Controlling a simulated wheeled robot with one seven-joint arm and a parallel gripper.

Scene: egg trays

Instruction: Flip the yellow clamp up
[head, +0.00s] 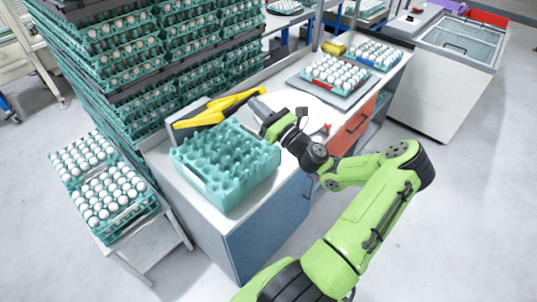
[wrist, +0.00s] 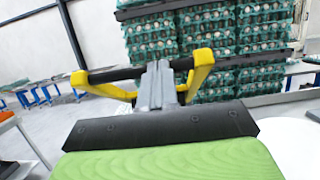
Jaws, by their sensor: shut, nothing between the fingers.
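The yellow clamp (head: 236,101) is at the back edge of the counter, behind the stack of empty teal egg trays (head: 226,182). In the wrist view its two yellow arms (wrist: 201,73) stand on either side of my gripper, with a black bar running between them. My gripper (head: 257,106) is at the right end of the clamp in the head view. In the wrist view my gripper (wrist: 157,66) is shut and empty, its grey fingertips overlapping the black bar. I cannot tell whether they touch it.
Tall stacks of filled egg trays (head: 170,45) stand behind the counter. More egg trays (head: 105,192) sit on a low table at left. A white round surface (head: 300,103) lies right of the clamp, with an egg tray (head: 335,75) beyond it.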

